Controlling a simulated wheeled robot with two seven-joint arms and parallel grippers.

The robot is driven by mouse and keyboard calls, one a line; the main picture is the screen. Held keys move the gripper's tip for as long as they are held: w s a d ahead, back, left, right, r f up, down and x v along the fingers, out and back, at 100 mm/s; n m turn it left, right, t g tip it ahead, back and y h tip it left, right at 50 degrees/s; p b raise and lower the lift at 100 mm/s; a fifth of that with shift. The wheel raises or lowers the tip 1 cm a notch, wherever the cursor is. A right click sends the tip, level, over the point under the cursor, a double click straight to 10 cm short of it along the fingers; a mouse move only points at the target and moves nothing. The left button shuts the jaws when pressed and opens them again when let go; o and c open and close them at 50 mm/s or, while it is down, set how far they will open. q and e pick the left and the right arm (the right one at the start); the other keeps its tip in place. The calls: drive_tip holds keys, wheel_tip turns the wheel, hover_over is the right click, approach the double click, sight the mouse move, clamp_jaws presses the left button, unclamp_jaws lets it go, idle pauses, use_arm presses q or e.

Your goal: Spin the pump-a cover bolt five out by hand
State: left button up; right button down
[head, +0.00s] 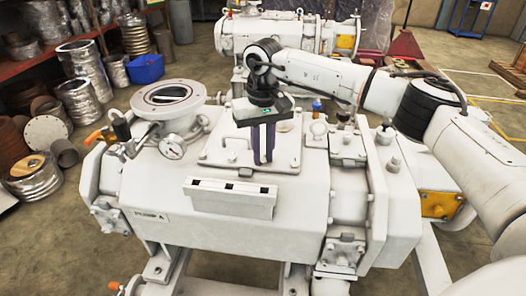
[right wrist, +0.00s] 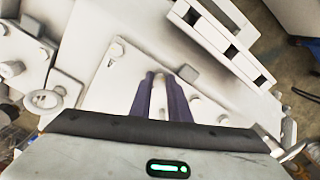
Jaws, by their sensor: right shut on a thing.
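Pump A is the large white body (head: 150,217) with its name on the front left. A flat white cover plate (head: 218,148) lies on its top; it also shows in the right wrist view (right wrist: 105,75). My right gripper (head: 263,162) points down over the front part of the cover, its purple fingers close together. In the right wrist view the fingers (right wrist: 159,80) are shut on a pale, upright bolt (right wrist: 158,98). The bolt's lower end and threads are hidden. Another bolt (right wrist: 116,49) shows near a cover corner. My left gripper is not in view.
A white slotted rack (head: 230,203) sits at the pump's front edge, close to my right gripper. A round flange (head: 168,92) and a pressure gauge (head: 172,149) stand to the left. A second white pump (head: 285,35) is behind. Metal parts fill the left side.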

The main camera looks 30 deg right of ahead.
sight(263, 160)
drive_tip(key=shift+s+f, duration=0.2)
drive_tip(key=shift+f, duration=0.1)
drive_tip(key=c, duration=1.7)
unclamp_jaws()
drive_tip(key=shift+o, duration=0.2)
drive_tip(key=shift+w, duration=0.1)
drive_tip(key=shift+r, duration=0.1)
drive_tip(key=shift+w+r, duration=0.1)
drive_tip(key=shift+r, duration=0.05)
wheel_tip(263, 160, up, 10)
